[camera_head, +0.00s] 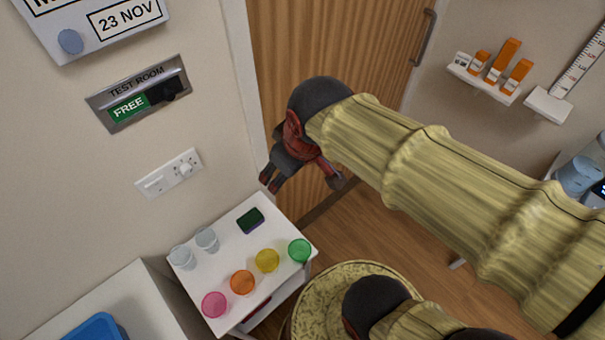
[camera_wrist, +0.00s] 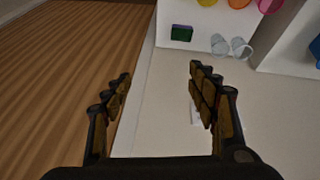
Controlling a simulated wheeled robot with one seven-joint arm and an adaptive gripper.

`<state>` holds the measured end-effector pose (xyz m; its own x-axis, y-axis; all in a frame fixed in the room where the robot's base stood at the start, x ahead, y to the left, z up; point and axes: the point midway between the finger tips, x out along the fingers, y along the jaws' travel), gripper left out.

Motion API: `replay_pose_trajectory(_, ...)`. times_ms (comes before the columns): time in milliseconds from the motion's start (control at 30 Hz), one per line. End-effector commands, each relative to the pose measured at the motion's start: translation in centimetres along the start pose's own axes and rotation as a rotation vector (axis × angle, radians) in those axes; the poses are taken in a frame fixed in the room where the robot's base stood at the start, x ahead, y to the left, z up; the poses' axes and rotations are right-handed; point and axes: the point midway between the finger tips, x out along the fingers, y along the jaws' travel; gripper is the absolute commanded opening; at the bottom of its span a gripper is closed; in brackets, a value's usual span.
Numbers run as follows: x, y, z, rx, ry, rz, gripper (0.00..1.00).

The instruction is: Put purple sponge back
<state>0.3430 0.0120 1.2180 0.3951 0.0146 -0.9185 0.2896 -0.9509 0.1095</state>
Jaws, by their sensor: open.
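A small sponge (camera_head: 250,220) with a dark green top and a purple edge lies on a small white table (camera_head: 225,228) near its back edge. It also shows in the wrist view (camera_wrist: 181,33), at the top, beyond my fingers. My gripper (camera_head: 303,182) is open and empty, above and to the right of the sponge in the head view. In the wrist view my gripper (camera_wrist: 160,74) has its two fingers spread wide, with wall and floor behind them. The gripper is apart from the sponge.
The table also holds pink (camera_head: 214,304), orange (camera_head: 242,282), yellow (camera_head: 267,260) and green (camera_head: 299,250) cups and two clear glasses (camera_head: 206,239). A wall with a switch panel (camera_head: 169,173) stands behind. A wooden door (camera_head: 300,50) is near my arm. A blue tray (camera_head: 95,328) sits lower left.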

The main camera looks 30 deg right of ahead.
Motion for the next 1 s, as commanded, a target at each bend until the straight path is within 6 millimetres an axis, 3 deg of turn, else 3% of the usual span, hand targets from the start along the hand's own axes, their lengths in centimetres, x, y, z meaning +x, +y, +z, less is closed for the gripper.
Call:
replay_pose_trajectory(100, -2.4, 0.1, 2.0, 0.162, 0.047, 0.019, 0.59)
replay_pose_trajectory(300, -3.9, 0.0, 3.6, 0.302, 0.082, 0.028, 0.59)
replay_pose_trajectory(633, -3.9, 0.0, 3.8, 0.316, 0.083, 0.028, 0.59)
replay_pose_trajectory(900, -1.3, -0.3, 4.8, 0.314, 0.082, 0.028, 0.59)
replay_pose_trajectory(1000, -1.4, -0.3, 4.8, 0.314, 0.082, 0.028, 0.59)
